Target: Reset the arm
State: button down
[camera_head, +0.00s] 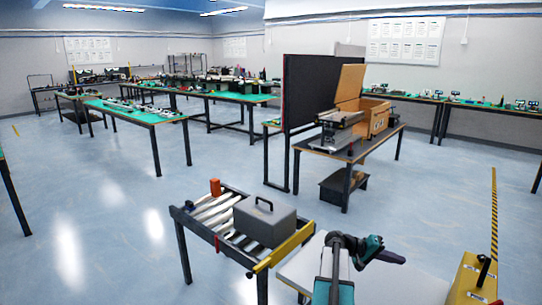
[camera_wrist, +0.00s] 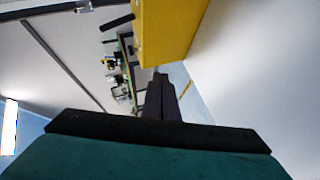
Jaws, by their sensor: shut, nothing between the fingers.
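My gripper (camera_wrist: 161,80) shows in the wrist view with its dark fingers together and nothing between them. In the camera_head view my arm rises at the bottom centre, folded, with a teal and black wrist above a pale surface (camera_head: 407,284). The wrist picture is tilted.
A mini roller conveyor (camera_head: 196,222) bears a grey box with a handle (camera_head: 266,221) and an orange-red item (camera_head: 215,187), left of my arm. A yellow piece with a black handle (camera_head: 468,281) is at right. A dark table (camera_head: 375,141) bears a wooden box (camera_head: 372,117). Open floor (camera_head: 90,230) lies left.

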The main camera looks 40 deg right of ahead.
jog(key=w+a+f+n+t+y, duration=0.1)
jog(key=w+a+f+n+t, duration=0.1)
jog(key=w+a+f, duration=0.55)
jog(key=w+a+f+n+t+y, duration=0.1)
jog(key=w+a+f+n+t, duration=0.15)
jog(key=w+a, duration=0.9)
jog(key=w+a+f+n+t+y, duration=0.1)
jog(key=w+a+f+n+t, duration=0.15)
jog(key=w+a+f, duration=0.55)
jog(key=w+a+f+n+t+y, duration=0.1)
jog(key=w+a+f+n+y, duration=0.1)
jog(key=a, duration=1.3)
jog(key=w+a+f+n+t+y, duration=0.1)
jog(key=w+a+f+y, duration=0.1)
jog(key=a, duration=1.3)
jog(key=w+a+f+n+t+y, duration=0.1)
jog(key=w+a+f+n+y, duration=0.15)
jog(key=a, duration=1.25)
jog(key=s+f+g+b, duration=0.1)
jog(key=s+f+g, duration=0.1)
jog(key=s+f, duration=0.8)
jog(key=s+f+g+b, duration=0.1)
jog(key=s+f+g, duration=0.2)
jog(key=s+f, duration=0.7)
jog(key=s, duration=0.5)
jog(key=shift+s+f+g+b, duration=0.15)
jog(key=shift+s+g+b, duration=0.15)
jog(key=shift+s+b, duration=0.1)
